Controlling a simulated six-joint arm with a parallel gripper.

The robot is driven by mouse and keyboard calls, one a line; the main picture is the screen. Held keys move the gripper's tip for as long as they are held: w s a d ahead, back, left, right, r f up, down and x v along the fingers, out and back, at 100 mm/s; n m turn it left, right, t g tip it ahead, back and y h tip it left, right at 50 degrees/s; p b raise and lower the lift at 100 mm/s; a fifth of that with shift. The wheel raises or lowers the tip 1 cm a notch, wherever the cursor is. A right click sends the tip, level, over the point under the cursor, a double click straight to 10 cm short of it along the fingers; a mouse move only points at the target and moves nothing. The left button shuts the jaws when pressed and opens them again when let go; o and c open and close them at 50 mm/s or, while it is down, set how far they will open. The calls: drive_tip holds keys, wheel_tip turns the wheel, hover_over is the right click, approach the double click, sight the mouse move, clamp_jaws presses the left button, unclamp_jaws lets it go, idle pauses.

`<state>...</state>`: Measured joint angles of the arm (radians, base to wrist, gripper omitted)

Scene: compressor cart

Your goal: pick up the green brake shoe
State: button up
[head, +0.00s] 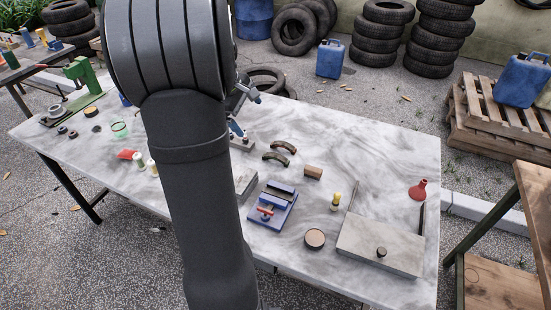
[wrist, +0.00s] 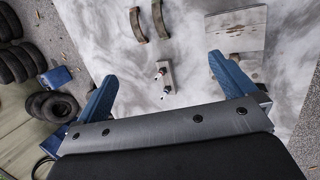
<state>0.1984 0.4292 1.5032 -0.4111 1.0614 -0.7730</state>
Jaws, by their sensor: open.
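Two curved brake shoes lie side by side on the marble tabletop, an upper one (head: 284,147) and a lower one (head: 276,158) in the head view. Both look dull olive-brown, so I cannot tell for sure which is the green one. In the wrist view they show at the top, one at left (wrist: 137,25) and one at right (wrist: 160,20). My gripper (wrist: 162,68) has its blue fingers wide apart with nothing held between them. In the head view my gripper (head: 241,112) is partly hidden by my arm, above the table and left of the shoes.
A small block with spark plugs (wrist: 165,82) sits below the gap between my fingers. A brown cylinder (head: 313,172), a blue vise (head: 272,207), a yellow-topped bottle (head: 336,201) and a grey plate (head: 380,246) stand nearby. The table's far right is mostly clear.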

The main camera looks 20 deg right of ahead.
idle(0.4)
drive_tip(key=m+t+y, duration=0.1)
drive_tip(key=m+t, duration=0.1)
drive_tip(key=m, duration=1.6)
approach(275, 156)
drive_tip(key=x, duration=0.9)
drive_tip(key=shift+f, duration=0.4)
drive_tip(key=shift+c, duration=0.2)
drive_tip(key=c, duration=0.7)
